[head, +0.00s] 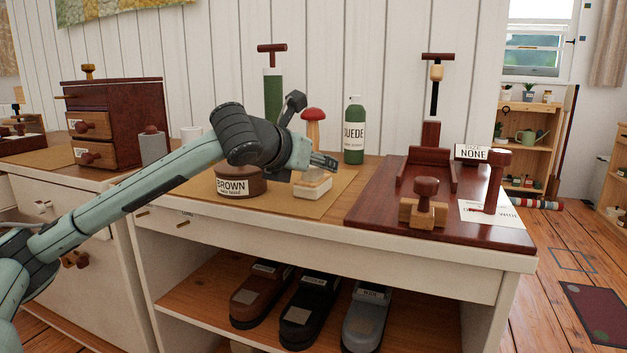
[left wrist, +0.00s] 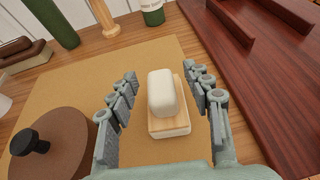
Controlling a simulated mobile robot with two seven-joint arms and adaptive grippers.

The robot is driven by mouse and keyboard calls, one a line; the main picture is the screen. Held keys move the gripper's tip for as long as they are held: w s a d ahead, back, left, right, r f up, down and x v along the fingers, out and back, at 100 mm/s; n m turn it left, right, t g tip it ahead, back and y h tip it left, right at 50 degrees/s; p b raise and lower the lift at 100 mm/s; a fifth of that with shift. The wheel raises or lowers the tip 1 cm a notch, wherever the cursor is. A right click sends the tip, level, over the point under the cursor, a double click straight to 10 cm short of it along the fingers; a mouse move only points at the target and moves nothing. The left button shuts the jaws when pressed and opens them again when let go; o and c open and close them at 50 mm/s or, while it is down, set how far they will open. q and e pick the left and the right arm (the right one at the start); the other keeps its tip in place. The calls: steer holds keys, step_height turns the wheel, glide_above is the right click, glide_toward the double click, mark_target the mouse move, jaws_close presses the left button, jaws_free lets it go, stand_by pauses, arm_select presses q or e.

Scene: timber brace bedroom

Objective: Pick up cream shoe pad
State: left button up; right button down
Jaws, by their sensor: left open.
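The cream shoe pad (head: 312,186) sits on the tan mat (head: 345,180) on the bench top. It is a cream block with a wooden layer and a rounded cream top, and in the left wrist view (left wrist: 167,100) it lies between my fingers. My left gripper (head: 322,165) is open and just above the pad, with one finger on each side and a gap to both. In the head view the gripper hides part of the pad's top. My right gripper is in neither view.
A round brown tin (head: 233,183) labelled BROWN stands left of the pad. Behind are a red-topped wooden tool (head: 313,124) and a green SUEDE bottle (head: 354,130). A dark red board (head: 385,205) with fixtures lies to the right. Shoes (head: 310,310) stand on the shelf below.

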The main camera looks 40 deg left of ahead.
arm_select(q)
jaws_close()
stand_by(0.3)
steer(key=shift+r, duration=0.15)
